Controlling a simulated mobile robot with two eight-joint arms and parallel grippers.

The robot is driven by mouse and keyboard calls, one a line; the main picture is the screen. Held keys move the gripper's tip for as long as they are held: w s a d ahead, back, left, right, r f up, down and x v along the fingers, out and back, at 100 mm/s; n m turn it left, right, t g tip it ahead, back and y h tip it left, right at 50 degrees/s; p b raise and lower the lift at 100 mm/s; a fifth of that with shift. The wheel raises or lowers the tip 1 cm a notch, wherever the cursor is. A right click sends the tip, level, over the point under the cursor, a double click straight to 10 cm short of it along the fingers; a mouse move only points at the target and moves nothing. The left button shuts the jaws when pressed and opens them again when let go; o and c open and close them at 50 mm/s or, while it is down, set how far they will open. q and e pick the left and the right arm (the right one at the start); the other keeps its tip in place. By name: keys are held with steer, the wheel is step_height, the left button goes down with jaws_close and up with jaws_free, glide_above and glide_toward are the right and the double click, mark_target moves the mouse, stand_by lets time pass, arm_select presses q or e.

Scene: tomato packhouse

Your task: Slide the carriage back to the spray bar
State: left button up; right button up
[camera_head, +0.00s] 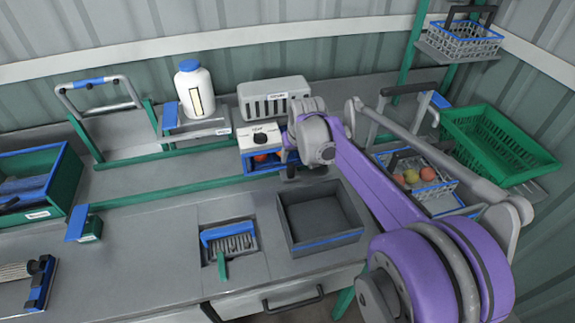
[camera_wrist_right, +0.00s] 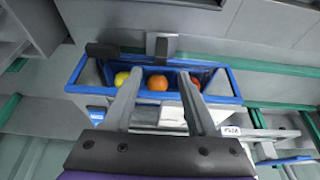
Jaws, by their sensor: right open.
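A blue-rimmed carriage (camera_head: 252,170) with tomatoes in it stands at the back of the bench, beside the green rail (camera_head: 150,157). In the right wrist view the carriage (camera_wrist_right: 78,75) holds a yellow, an orange and a red fruit. A black knob and a grey post stand at its far rim. My right gripper (camera_wrist_right: 158,82) is open, its two fingers apart over the near side of the carriage, with nothing visibly held between them. In the head view my right wrist hides the fingertips. I cannot tell surely which part is the spray bar; a grey arched bar (camera_head: 100,84) with a blue grip stands at the left. My left gripper is not in view.
A white bottle (camera_head: 195,88) and a slotted grey box (camera_head: 274,98) stand at the back. A green crate (camera_head: 500,146) and a tomato basket (camera_head: 444,187) are at the right.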

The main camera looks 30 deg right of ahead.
mark_target(291, 165)
steer(key=x, duration=0.8)
steer(key=shift+c, duration=0.3)
steer(key=shift+r, duration=0.1)
jaws_close()
stand_by(0.9)
